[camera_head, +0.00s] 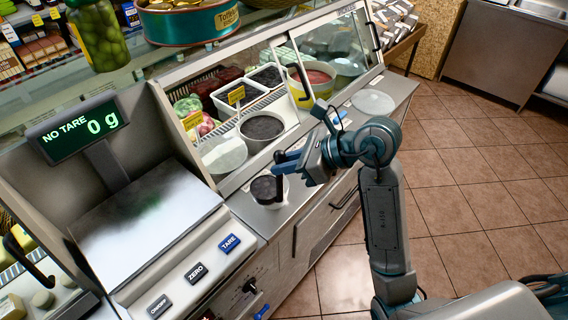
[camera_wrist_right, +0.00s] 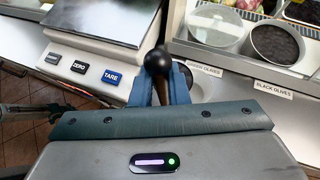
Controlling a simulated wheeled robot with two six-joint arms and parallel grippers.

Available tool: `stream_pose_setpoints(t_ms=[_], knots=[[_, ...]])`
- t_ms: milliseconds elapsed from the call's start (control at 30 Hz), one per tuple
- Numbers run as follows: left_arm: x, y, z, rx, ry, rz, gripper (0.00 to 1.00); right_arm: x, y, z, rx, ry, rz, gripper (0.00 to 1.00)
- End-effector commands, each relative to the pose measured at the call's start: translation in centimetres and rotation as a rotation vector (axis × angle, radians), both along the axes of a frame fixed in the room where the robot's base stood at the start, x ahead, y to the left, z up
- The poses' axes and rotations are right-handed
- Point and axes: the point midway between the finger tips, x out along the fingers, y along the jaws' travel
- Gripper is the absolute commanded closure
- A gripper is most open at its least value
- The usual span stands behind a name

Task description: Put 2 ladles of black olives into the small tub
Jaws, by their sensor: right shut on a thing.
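My right gripper (camera_head: 284,165) is shut on a dark upright handle (camera_head: 279,188), likely the ladle's. In the right wrist view the handle, topped by a black ball knob (camera_wrist_right: 157,61), stands between the fingers (camera_wrist_right: 161,88). The small tub (camera_head: 269,202) stands on the steel counter below the gripper, with dark contents showing. The handle's lower end is at the tub; its bowl cannot be made out. The round black olives container (camera_head: 263,127) is behind it, also in the right wrist view (camera_wrist_right: 276,45) above the "BLACK OLIVES" label.
A scale (camera_head: 150,220) reading 0 g stands left of the tub. Pale round lids or containers (camera_head: 222,154) (camera_head: 373,101) are beside the olives and farther right. The glass display case (camera_head: 325,60) rises behind. The tiled floor to the right is clear.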

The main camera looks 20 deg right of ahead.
Motion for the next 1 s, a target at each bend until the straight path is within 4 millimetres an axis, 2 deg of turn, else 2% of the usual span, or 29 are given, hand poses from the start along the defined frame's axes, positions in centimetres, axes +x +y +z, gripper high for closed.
stream_pose_setpoints(t_ms=[33, 200, 633, 1000], knots=[[0.4, 0.1, 0.9, 0.002, -0.004, 0.000, 0.66, 0.3, -0.2, 0.4, 0.009, 0.020, 0.000, 1.00], [1.0, 0.4, 2.7, 0.004, -0.014, -0.002, 0.66, 1.2, -0.9, 0.7, 0.060, 0.097, -0.001, 1.00], [0.6, 0.5, 6.5, 0.005, -0.009, -0.002, 0.66, 3.7, -2.5, 1.2, 0.192, 0.293, -0.002, 1.00], [0.5, 0.5, 6.7, 0.005, -0.008, -0.002, 0.66, 6.5, -4.3, 0.1, 0.335, 0.501, -0.002, 1.00]])
